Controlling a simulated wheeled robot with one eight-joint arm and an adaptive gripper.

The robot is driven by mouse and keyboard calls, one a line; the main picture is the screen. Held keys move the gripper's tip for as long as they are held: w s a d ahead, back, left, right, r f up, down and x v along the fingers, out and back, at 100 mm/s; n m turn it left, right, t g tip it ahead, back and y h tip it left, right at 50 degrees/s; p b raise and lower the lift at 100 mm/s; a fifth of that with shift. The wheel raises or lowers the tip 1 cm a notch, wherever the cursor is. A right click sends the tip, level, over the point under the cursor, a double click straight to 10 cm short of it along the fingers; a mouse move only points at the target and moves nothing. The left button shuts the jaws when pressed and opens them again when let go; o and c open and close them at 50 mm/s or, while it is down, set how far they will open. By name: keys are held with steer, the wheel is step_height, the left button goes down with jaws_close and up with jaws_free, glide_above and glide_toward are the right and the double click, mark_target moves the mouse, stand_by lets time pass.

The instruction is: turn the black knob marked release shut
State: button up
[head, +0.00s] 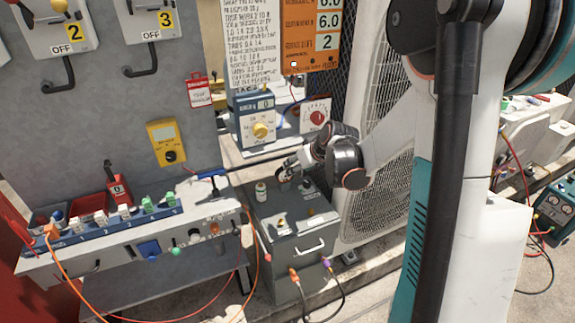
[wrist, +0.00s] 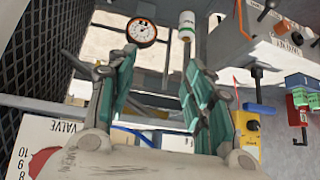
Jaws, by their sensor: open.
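My gripper (head: 286,173) is over the back of the grey cabinet's top, at the middle of the head view. In the wrist view its teal-padded fingers (wrist: 155,88) are apart, with nothing held between them. The word RELEASE is not readable on any knob, so I cannot tell for certain which one bears it. A small black knob (head: 195,235) is on the front of the bench panel, left of my gripper. Another black knob (head: 170,157) is on the yellow box, and it also shows in the wrist view (wrist: 252,125). My gripper touches neither.
The grey cabinet (head: 295,258) has a white cylinder (head: 261,192) on top, beyond the fingers in the wrist view (wrist: 186,24) beside a round gauge (wrist: 141,32). A box with a red dial (head: 317,117) stands behind my gripper. Orange cables (head: 60,262) hang before the bench.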

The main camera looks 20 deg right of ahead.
steer(key=s+a+r, duration=0.2)
steer(key=a+r, duration=0.1)
steer(key=a, duration=0.1)
steer(key=shift+s+a+r, duration=0.2)
steer(key=shift+s+a, duration=0.1)
steer(key=shift+s, duration=0.05)
